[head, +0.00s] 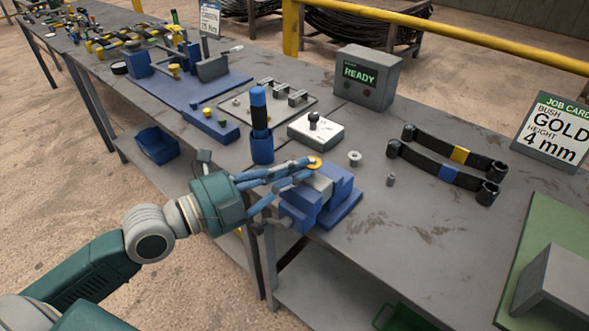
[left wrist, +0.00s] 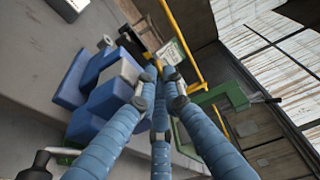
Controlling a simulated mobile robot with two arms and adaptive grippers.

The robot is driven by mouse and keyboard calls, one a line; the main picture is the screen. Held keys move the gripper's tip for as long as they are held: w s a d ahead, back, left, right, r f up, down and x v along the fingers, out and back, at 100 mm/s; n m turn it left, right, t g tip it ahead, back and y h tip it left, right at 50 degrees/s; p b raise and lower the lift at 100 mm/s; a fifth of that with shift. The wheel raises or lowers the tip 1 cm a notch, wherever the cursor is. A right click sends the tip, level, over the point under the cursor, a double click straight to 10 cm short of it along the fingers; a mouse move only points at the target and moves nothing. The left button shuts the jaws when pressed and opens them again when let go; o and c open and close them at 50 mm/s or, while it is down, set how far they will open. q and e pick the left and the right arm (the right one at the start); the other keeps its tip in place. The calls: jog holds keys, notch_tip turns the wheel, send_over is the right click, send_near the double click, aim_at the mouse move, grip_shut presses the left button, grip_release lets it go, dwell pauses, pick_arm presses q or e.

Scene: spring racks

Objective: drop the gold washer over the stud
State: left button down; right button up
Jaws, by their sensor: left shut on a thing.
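The gold washer (head: 315,163) is at the tips of my left gripper's blue fingers (head: 308,170), which are shut on it. The gripper reaches in from the left, above a blue vise (head: 345,187) with pale grey jaws. The washer appears near the vise's far side; its exact height above it cannot be told. In the left wrist view the fingers (left wrist: 158,75) converge beside the vise (left wrist: 75,85), and the washer is not clear. No stud is plainly seen in the vise. My right gripper is not in view.
A silver flanged bush (head: 354,158) and a small grey cylinder (head: 391,180) stand right of the vise. A blue holder (head: 262,150) with a dark tool stands close behind the fingers.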

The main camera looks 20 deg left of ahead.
pick_arm(q)
jog(key=shift+f, duration=0.2)
jog(key=c, duration=1.3)
grip_release()
jog(key=shift+r, duration=0.1)
jog(key=shift+d+r+p, duration=0.1)
jog(key=shift+r+p, duration=1.3)
jog(key=shift+r, duration=0.3)
jog(key=shift+r+p, duration=1.5)
jog(key=shift+r, duration=0.3)
